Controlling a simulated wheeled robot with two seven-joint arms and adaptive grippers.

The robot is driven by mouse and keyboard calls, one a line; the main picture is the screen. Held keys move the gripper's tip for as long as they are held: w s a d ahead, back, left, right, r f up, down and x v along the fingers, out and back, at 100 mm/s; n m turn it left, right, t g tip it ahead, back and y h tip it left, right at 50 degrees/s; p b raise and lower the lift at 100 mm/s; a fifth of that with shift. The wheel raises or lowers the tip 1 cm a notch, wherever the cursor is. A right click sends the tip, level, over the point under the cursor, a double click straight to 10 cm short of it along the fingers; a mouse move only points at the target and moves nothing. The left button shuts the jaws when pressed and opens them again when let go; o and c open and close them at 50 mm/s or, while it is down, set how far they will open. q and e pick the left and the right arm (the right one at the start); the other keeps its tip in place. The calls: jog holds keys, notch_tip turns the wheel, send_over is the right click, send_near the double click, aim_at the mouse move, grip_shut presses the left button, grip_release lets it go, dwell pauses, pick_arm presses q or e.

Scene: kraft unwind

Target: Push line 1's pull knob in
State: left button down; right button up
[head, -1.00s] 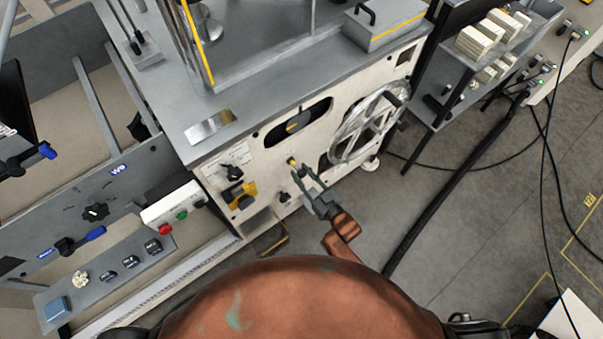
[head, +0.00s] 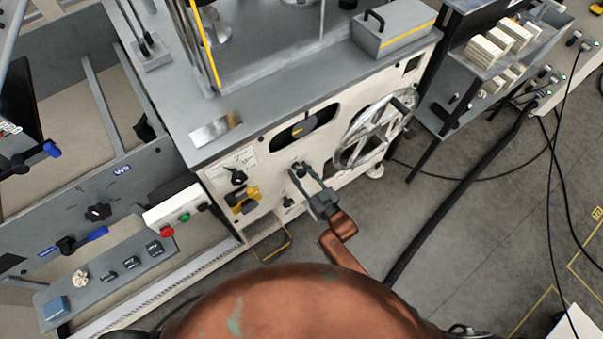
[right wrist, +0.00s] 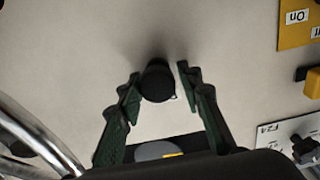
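A black round pull knob (head: 299,168) sits on the cream front panel (head: 268,170) of the machine, below an oval opening. It also shows in the right wrist view (right wrist: 157,81), close against the panel. My right gripper (head: 302,172) is at the knob, with its two green fingers spread on either side. In the right wrist view the gripper (right wrist: 159,80) has its left fingertip close beside the knob, and a narrow gap shows on the right. I cannot tell whether the left finger touches. No yellow shows on the knob's shaft. My left gripper is not in view.
A spoked handwheel (head: 372,133) stands right of the knob. A yellow switch (head: 243,198) and a black selector (head: 238,176) are to the left, and a small black knob (head: 288,202) is below. A thick black cable (head: 455,185) crosses the floor.

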jog(key=shift+o, duration=1.1)
jog(key=shift+d, duration=0.1)
jog(key=shift+d, duration=0.1)
jog(key=v, duration=1.2)
jog(key=shift+f, duration=0.1)
